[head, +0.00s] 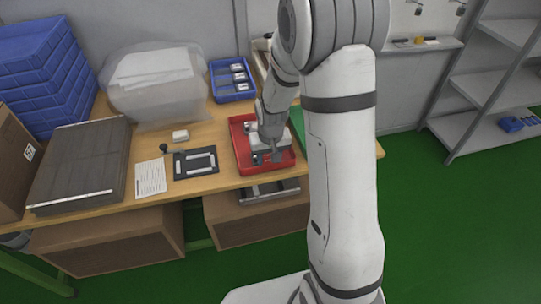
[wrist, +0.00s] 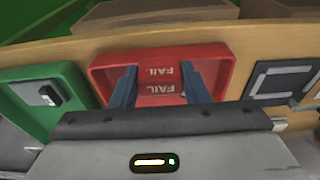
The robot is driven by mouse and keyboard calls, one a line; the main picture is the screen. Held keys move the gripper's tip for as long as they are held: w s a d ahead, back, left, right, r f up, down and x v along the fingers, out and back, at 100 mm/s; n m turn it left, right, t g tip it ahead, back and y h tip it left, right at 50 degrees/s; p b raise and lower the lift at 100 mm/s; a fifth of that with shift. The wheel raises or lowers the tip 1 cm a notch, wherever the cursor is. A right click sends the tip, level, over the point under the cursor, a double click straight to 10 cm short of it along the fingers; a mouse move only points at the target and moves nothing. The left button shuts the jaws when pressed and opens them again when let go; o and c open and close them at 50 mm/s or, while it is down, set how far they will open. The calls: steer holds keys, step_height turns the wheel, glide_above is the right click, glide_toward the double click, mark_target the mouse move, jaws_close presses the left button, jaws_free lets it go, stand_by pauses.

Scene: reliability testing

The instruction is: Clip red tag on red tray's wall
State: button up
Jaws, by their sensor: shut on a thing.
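The fingers are shut on a red tag (wrist: 160,89) with white FAIL lettering. A second FAIL marking shows just above it. Whether the tag touches the tray's wall cannot be told. In the head view my gripper (head: 268,153) hides much of the tray's inside and the tag.
A green tray (wrist: 40,110) stands beside the red one, with a small device in it. On the other side lies a black frame-like fixture (head: 195,163).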

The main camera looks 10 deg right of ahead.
steer(key=shift+f+b, duration=0.65)
stand_by(0.7)
steer(key=o, duration=1)
steer(key=shift+o, duration=0.2)
steer(key=shift+r, duration=0.1)
steer(key=shift+r+p, duration=2.25)
steer(key=shift+r, duration=1.15)
steer(key=shift+r, duration=0.25)
steer(key=s+r+t, duration=0.1)
steer(key=s+r, duration=1.6)
steer(key=s, duration=0.4)
steer(key=shift+d+r, duration=0.15)
steer(key=shift+d, duration=0.2)
